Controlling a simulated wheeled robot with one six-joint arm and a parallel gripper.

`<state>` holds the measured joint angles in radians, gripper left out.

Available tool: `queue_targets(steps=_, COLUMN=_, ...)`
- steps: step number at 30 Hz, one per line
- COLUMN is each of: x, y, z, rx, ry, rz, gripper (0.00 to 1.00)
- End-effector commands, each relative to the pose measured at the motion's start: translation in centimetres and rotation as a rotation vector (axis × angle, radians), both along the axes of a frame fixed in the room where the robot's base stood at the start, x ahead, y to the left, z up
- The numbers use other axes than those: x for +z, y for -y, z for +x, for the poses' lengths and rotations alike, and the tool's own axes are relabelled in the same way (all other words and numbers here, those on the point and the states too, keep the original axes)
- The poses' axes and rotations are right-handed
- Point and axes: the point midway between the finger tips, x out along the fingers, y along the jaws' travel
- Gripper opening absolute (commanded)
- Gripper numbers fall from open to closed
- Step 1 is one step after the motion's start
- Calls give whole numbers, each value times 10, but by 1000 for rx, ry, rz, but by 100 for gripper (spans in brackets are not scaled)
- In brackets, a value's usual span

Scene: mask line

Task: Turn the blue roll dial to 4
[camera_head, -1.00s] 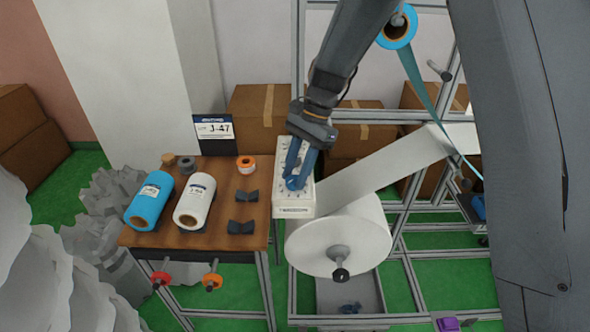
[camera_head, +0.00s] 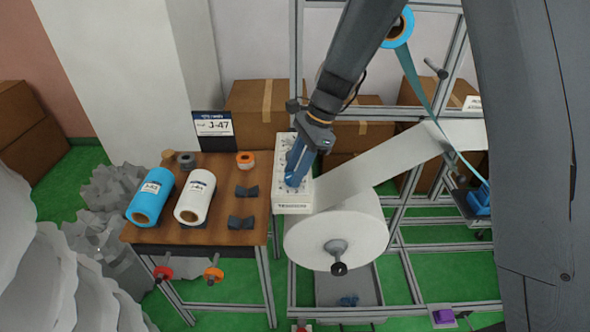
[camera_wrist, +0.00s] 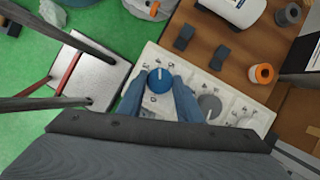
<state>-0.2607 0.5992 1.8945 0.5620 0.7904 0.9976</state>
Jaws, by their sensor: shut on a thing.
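The blue roll dial (camera_wrist: 159,80) sits on a white control panel (camera_wrist: 232,93) and has a pale pointer line on its top. In the wrist view my gripper (camera_wrist: 160,84) has one finger on each side of the dial, shut on it. A grey dial (camera_wrist: 209,106) sits beside the blue one on the same panel.
A wooden table (camera_head: 225,235) left of the panel holds a blue roll (camera_head: 150,196), a white roll (camera_head: 195,197), an orange ring (camera_head: 245,160) and dark blocks. A large white roll (camera_head: 337,235) stands close right of the panel. A J-47 sign (camera_head: 213,125) stands behind.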

Motion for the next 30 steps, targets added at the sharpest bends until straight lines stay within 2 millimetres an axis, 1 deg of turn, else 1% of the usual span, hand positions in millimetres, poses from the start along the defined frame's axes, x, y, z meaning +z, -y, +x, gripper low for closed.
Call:
queue_targets(steps=5, x=0, y=0, z=-1, rx=1, ry=-1, rz=1, gripper=10)
queue_targets(steps=6, x=0, y=0, z=-1, rx=1, ry=-1, rz=1, gripper=39)
queue_targets(steps=8, x=0, y=0, z=0, rx=1, ry=-1, rz=1, gripper=49)
queue_targets(steps=9, x=0, y=0, z=0, rx=1, ry=0, rz=0, gripper=51)
queue_targets(steps=16, x=0, y=0, z=0, rx=1, ry=0, rz=0, gripper=51)
queue_targets(steps=20, x=6, y=2, z=2, rx=0, ry=2, rz=1, gripper=51)
queue_targets(steps=23, x=16, y=6, z=4, rx=0, ry=3, rz=1, gripper=51)
queue_targets(steps=30, x=51, y=20, z=10, rx=2, ry=4, rz=1, gripper=51)
